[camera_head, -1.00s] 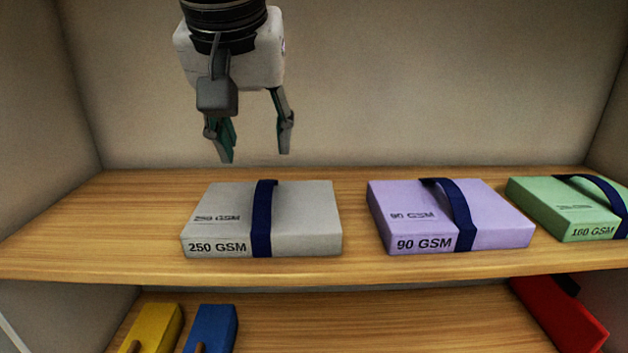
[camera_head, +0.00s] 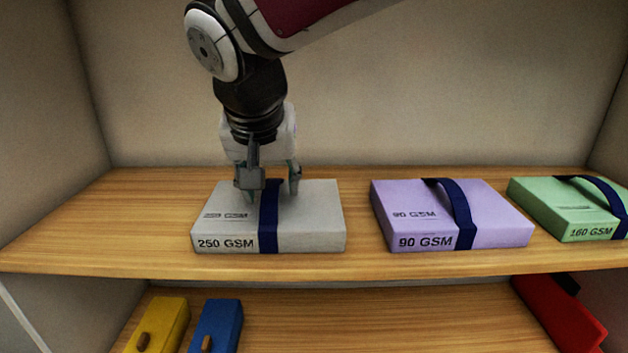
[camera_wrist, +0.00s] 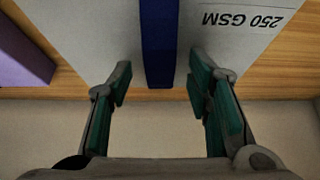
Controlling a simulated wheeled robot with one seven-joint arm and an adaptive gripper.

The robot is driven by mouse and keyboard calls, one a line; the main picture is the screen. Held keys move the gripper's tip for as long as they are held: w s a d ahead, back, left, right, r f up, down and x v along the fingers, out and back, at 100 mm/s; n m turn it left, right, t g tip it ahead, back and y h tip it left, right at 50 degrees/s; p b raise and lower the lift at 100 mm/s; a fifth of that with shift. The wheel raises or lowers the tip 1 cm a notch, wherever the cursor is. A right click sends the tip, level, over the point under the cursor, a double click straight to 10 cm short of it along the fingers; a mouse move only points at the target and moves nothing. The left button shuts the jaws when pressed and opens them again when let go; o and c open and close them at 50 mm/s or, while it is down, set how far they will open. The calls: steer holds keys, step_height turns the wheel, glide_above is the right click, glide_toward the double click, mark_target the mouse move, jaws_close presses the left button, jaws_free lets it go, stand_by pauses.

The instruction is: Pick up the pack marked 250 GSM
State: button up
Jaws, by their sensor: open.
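The grey pack marked 250 GSM (camera_head: 318,222) lies flat on the upper shelf, with a dark blue band (camera_head: 268,228) around its middle. In the wrist view the pack (camera_wrist: 218,52) fills the upper part, its label upside down, and the band (camera_wrist: 158,40) runs between the fingers. My gripper (camera_head: 270,192) is open, pointing down over the rear part of the pack, with one finger on each side of the band. The fingertips are at or just above the top of the pack; I cannot tell whether they touch it. The gripper also shows in the wrist view (camera_wrist: 157,88).
A purple 90 GSM pack (camera_head: 500,215) lies to the right, and a green 160 GSM pack (camera_head: 550,208) farther right. The lower shelf holds yellow (camera_head: 165,318), blue (camera_head: 222,322) and red (camera_head: 555,320) items. The upper shelf is bare left of the grey pack (camera_head: 120,225).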

jaws_close()
steer(key=shift+r, duration=0.15)
